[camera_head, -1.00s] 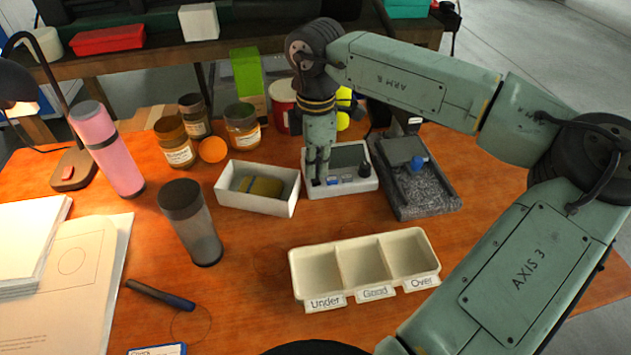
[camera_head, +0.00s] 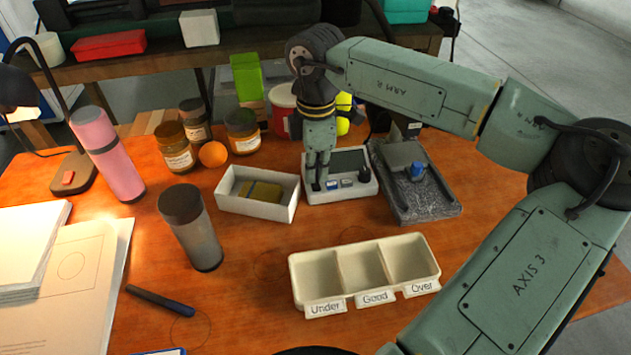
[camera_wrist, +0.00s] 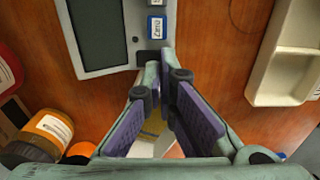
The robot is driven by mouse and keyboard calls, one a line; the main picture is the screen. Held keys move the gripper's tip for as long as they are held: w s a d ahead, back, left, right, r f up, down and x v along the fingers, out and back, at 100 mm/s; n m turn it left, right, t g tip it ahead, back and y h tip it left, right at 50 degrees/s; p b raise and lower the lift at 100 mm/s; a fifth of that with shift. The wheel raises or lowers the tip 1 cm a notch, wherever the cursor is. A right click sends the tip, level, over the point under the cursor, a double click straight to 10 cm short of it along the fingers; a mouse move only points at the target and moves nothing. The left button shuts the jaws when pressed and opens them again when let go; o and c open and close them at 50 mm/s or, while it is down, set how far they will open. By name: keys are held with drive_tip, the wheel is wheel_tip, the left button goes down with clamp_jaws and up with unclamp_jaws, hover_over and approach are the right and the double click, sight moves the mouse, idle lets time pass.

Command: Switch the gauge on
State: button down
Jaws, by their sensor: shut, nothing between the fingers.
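The gauge (camera_head: 350,163) is a pale box with a dark, blank-looking screen, standing at the back of the table. It has small buttons along its front edge and a black knob at its right. In the wrist view the gauge (camera_wrist: 93,68) fills the upper left, with a blue-labelled "Zero" button (camera_wrist: 156,26) and a dark button (camera_wrist: 148,58) at its corner. My gripper (camera_head: 317,187) points down at the gauge's front left corner. In the wrist view its fingertips (camera_wrist: 160,62) are together and empty, at the dark button and partly covering it; I cannot tell whether they touch it.
A white open box (camera_head: 257,209) with an olive item stands close left of the gauge. A grey stone stand (camera_head: 432,204) is close right. The three-part tray (camera_head: 325,309), labelled Under, Good and Over, is in front. Jars and an orange ball (camera_head: 213,154) stand behind left.

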sight(316, 186)
drive_tip(key=shift+f+b, duration=1.1)
drive_tip(key=shift+b, duration=0.1)
idle(0.6)
drive_tip(key=shift+r+p, duration=1.55)
drive_tip(key=shift+r, duration=2)
drive_tip(key=shift+f, duration=0.1)
